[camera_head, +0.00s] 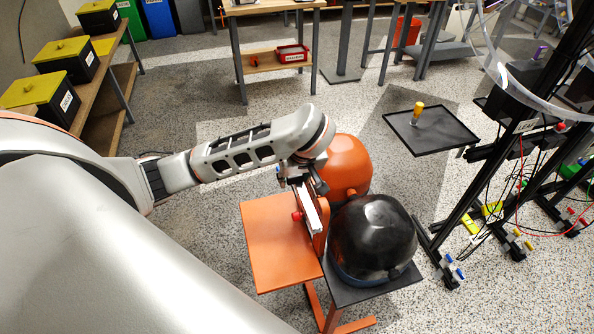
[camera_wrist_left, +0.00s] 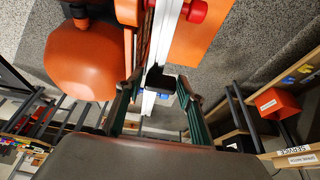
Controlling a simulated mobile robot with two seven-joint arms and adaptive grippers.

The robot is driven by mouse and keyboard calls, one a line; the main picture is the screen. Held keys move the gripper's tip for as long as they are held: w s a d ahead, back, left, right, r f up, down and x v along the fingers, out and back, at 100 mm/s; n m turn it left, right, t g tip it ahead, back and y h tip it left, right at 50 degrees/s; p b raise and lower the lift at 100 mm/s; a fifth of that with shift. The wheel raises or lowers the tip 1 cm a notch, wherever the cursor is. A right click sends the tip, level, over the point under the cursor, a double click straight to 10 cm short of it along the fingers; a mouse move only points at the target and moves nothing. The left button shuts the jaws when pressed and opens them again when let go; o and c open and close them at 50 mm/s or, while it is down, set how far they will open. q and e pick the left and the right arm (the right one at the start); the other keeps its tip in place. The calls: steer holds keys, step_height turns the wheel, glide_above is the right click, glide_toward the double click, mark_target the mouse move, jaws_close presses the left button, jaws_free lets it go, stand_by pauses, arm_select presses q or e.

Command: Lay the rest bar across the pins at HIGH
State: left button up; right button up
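The rest bar (camera_head: 311,212) is a long pale silver bar, lying along the upright orange plate of the stand (camera_head: 322,200). In the left wrist view the bar (camera_wrist_left: 166,28) runs from the top edge down between my fingers, with a black block (camera_wrist_left: 161,82) on it. A red knob (camera_head: 297,216) sits beside the bar, also in the wrist view (camera_wrist_left: 195,11). Pins and any HIGH label cannot be made out. My right gripper is not in view.
An orange dome (camera_head: 346,163) and a glossy black dome (camera_head: 374,235) stand close right of the bar. An orange shelf (camera_head: 277,250) lies left. A black rack with cables stands at right.

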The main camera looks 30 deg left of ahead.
arm_select(q)
steer(key=v, duration=1.1)
steer(key=shift+s+r, duration=0.2)
steer(key=shift+r, duration=0.15)
steer(key=shift+d, duration=0.1)
